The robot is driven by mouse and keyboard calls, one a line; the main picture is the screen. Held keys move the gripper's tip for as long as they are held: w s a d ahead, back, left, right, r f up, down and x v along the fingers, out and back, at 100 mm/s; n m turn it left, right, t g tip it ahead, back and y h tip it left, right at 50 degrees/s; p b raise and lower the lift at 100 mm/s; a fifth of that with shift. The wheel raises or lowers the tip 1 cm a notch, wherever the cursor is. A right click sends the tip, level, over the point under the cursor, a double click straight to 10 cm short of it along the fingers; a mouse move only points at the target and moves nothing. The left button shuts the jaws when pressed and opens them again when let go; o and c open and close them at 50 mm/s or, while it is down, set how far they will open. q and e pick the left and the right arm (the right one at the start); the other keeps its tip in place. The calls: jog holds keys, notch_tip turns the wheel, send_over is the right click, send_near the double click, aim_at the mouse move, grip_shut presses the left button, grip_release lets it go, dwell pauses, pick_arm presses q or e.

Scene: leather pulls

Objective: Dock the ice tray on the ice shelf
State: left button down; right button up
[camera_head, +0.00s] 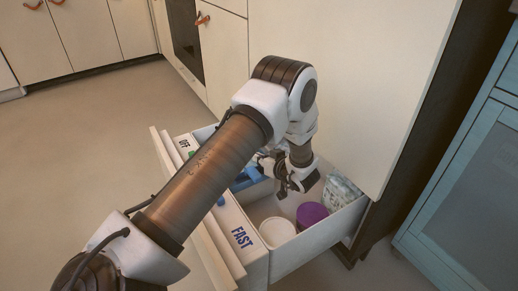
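My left arm reaches from the lower left over an open pull-out drawer (320,238). My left gripper (284,188) points down inside it, above and behind the white and purple tubs. Its fingers are small and dark, and I cannot tell whether they are open or hold anything. A blue object (247,177), partly hidden behind my forearm, lies in the left part of the drawer; it may be the ice tray, but I cannot be sure. I cannot clearly make out the ice shelf. My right gripper is not in view.
A white round tub (277,232), a purple-topped tub (311,214) and a patterned bag (341,192) stand in the drawer's right part. The front ledge (243,238) reads "FAST" and "OFF". A blue glazed cabinet (465,205) stands at right. Floor at left is clear.

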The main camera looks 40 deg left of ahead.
pick_arm(q)
jog(key=c, duration=1.8)
grip_release()
jog(key=o, duration=0.5)
jog(key=shift+r, duration=0.15)
jog(key=p+v, duration=0.5)
jog(key=v, duration=0.7)
